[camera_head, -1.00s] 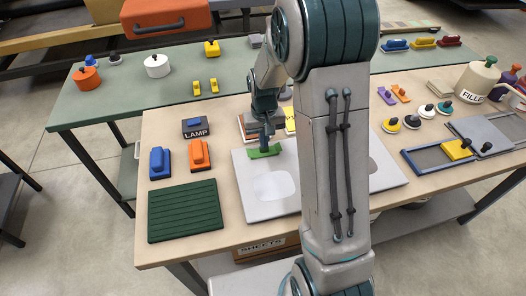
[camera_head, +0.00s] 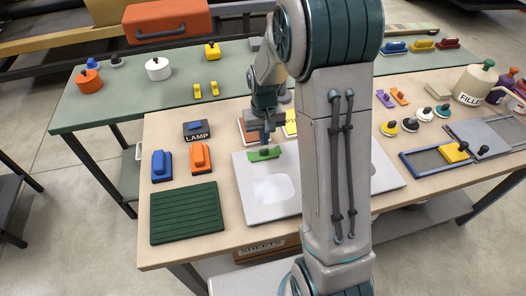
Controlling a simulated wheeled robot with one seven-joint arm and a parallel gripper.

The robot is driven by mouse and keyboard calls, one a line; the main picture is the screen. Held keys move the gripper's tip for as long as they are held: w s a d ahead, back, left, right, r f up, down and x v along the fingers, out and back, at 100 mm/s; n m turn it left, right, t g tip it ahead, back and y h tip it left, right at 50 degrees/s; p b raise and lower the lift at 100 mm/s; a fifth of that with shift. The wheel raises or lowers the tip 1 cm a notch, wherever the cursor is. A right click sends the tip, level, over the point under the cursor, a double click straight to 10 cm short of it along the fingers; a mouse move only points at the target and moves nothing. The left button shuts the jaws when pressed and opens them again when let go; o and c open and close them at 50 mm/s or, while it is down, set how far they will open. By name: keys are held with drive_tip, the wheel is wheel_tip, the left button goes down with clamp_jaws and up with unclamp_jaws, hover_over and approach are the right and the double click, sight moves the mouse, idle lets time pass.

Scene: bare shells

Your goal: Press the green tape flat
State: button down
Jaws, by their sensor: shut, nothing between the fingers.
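The green tape (camera_head: 256,157) is a short green strip at the back left part of a light grey panel (camera_head: 255,209) on the near table. My gripper (camera_head: 265,144) points down at the middle of the strip, with its shut fingertips at or just above it. I cannot tell whether they touch. Nothing shows between the fingers. The fingertips hide part of the strip, and my arm hides the middle of the panel. A pale rounded patch (camera_head: 273,189) lies on the panel in front of the strip.
Left of the panel are a dark green ribbed mat (camera_head: 184,214), blue (camera_head: 161,165) and orange (camera_head: 200,158) blocks and a LAMP box (camera_head: 197,132). Behind the gripper is a yellow item (camera_head: 291,122). At right are several knobbed discs, a blue frame (camera_head: 425,170) and a FILLER pot (camera_head: 474,85).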

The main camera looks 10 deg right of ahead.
sight(264, 150)
drive_tip(key=shift+r+p, duration=1.25)
drive_tip(key=shift+r, duration=0.95)
drive_tip(key=shift+r, duration=0.1)
drive_tip(key=s+r+t, duration=0.2)
drive_tip(key=s+r, duration=0.5)
drive_tip(key=s, duration=0.3)
drive_tip(key=s+r+t, duration=0.1)
drive_tip(key=s+r, duration=0.7)
drive_tip(key=s, duration=0.3)
drive_tip(key=shift+t, duration=0.4)
